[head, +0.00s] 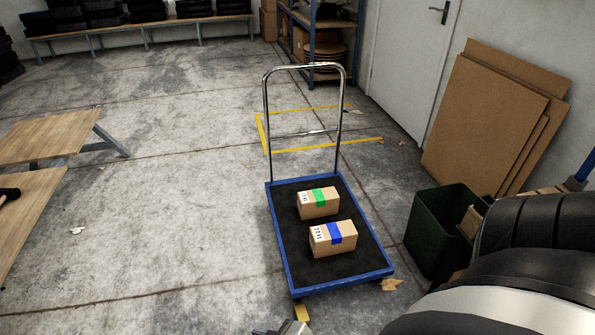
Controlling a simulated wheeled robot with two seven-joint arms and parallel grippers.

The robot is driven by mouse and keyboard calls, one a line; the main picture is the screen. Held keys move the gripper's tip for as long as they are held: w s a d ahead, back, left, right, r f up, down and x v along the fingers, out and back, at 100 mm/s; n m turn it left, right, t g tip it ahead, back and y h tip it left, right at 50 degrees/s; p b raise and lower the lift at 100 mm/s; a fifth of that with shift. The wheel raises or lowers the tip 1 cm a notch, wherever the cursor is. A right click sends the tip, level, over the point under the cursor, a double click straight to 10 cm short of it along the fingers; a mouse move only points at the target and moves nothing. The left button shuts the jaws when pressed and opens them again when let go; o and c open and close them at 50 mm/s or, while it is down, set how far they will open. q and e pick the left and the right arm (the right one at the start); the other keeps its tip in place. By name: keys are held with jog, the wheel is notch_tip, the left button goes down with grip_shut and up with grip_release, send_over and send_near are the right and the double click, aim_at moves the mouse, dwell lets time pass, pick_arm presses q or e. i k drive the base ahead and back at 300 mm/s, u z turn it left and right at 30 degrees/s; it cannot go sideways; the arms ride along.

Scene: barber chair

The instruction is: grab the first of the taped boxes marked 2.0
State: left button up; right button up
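Two small cardboard boxes lie on the dark deck of a blue-edged platform cart (335,290) in the head view. The farther box (308,212) has green tape across it, and the nearer box (322,248) has blue tape. Each has a white printed label at its left end, too small to read, so I cannot tell which is marked 2.0. The boxes sit apart, with a narrow gap.
The cart's tall chrome handle (305,67) rises at its far end. A dark green bin (428,228) stands close to its right, with cardboard sheets (490,115) leaning on the wall behind. Wooden tables (45,133) are at left. Floor left of the cart is mostly clear.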

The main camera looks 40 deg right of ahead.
aim_at(327, 239)
jog(key=i, duration=3.05)
jog(key=z, duration=3.15)
